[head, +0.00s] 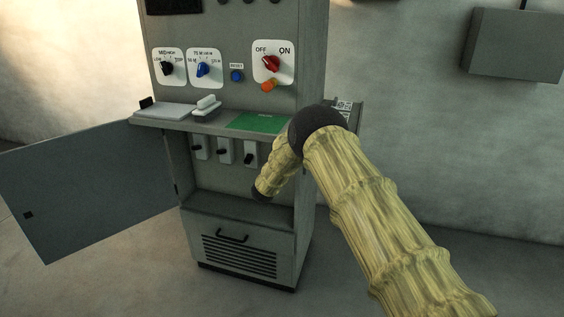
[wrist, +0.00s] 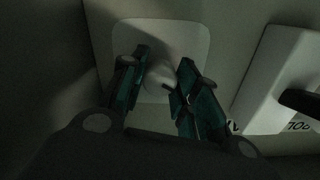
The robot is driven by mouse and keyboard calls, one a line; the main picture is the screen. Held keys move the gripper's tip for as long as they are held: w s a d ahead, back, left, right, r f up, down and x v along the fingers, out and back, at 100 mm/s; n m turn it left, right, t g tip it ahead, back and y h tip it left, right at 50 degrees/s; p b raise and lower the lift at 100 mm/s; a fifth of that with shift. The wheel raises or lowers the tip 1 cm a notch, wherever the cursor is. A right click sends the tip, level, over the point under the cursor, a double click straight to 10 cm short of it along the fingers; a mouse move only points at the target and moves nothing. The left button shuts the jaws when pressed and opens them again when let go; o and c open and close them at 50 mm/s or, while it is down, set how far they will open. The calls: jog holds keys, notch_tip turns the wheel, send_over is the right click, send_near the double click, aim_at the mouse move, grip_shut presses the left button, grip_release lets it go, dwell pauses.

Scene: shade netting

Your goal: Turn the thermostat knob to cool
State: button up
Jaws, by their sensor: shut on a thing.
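In the wrist view, a pale rounded knob (wrist: 160,77) stands on a light square plate with rounded corners (wrist: 192,40). My gripper (wrist: 164,68) has its two dark green fingers on either side of this knob, closed on it. The view is dim, and no cool mark or pointer can be read on the plate. In the head view my arm reaches to the open lower compartment of the grey cabinet (head: 318,60). The gripper, the pale knob and its plate are hidden there behind my arm.
A white switch block with a black lever (wrist: 300,100) sits right of the plate. Several such switches (head: 224,150) line the compartment. Above are a black knob (head: 167,69), blue knob (head: 203,70) and red OFF/ON knob (head: 271,64). The cabinet door (head: 95,180) hangs open left.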

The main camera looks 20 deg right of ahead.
jog(key=o, duration=1)
jog(key=v, duration=1.2)
